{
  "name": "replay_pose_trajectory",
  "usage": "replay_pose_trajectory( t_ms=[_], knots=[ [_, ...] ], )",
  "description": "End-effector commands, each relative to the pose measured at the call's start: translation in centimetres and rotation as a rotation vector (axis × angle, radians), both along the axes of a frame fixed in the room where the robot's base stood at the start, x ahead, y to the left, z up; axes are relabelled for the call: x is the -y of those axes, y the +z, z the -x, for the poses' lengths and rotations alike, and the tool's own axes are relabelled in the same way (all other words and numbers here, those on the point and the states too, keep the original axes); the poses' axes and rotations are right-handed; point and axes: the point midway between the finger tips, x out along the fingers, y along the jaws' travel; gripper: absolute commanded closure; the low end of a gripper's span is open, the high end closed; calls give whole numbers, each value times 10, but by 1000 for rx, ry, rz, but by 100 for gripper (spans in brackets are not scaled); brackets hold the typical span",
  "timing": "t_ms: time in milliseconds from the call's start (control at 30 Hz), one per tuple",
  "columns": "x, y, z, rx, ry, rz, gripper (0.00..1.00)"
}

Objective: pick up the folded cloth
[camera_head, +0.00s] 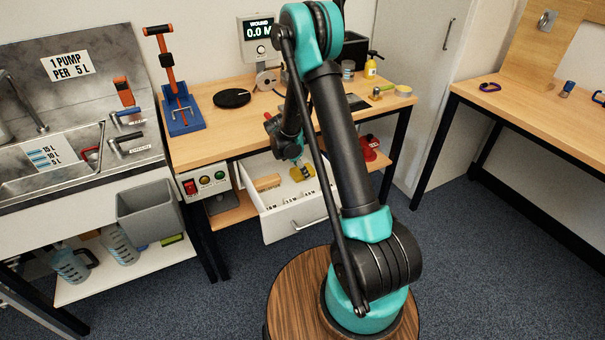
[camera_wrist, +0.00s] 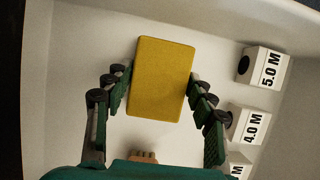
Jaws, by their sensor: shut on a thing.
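The folded cloth (camera_wrist: 162,78) is a flat yellow rectangle with rounded corners, seen in the wrist view inside the white drawer (camera_wrist: 70,50). My gripper (camera_wrist: 158,88) has a finger at each long side of the cloth and is shut on it. In the head view, the yellow cloth (camera_head: 297,175) shows as a small patch at my gripper (camera_head: 304,171), over the open drawer (camera_head: 286,222). My fingers partly hide it there. I cannot tell whether the cloth is clear of the drawer floor.
White blocks marked 5.0 M (camera_wrist: 262,67) and 4.0 M (camera_wrist: 248,125) stand along the drawer's right side in the wrist view. A wooden-looking item (camera_head: 267,182) lies in the drawer's left part. The drawer walls surround my gripper, and the workbench top (camera_head: 215,145) is above and behind.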

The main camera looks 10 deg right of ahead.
Motion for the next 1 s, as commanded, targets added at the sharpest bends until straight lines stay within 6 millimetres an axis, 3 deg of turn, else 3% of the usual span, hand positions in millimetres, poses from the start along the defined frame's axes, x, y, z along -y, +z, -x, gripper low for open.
replay_pose_trajectory(
  t_ms=[100, 367, 600, 833, 1000],
  knots=[
    [0, 0, 0, 0, 0, 0, 69],
    [0, 2, 0, 0, 0, 0, 69],
    [0, 18, 0, 0, 0, 0, 69],
    [-23, 17, 33, 0, 3, 0, 69],
    [-22, 47, 34, 0, -1, 0, 69]
  ],
)
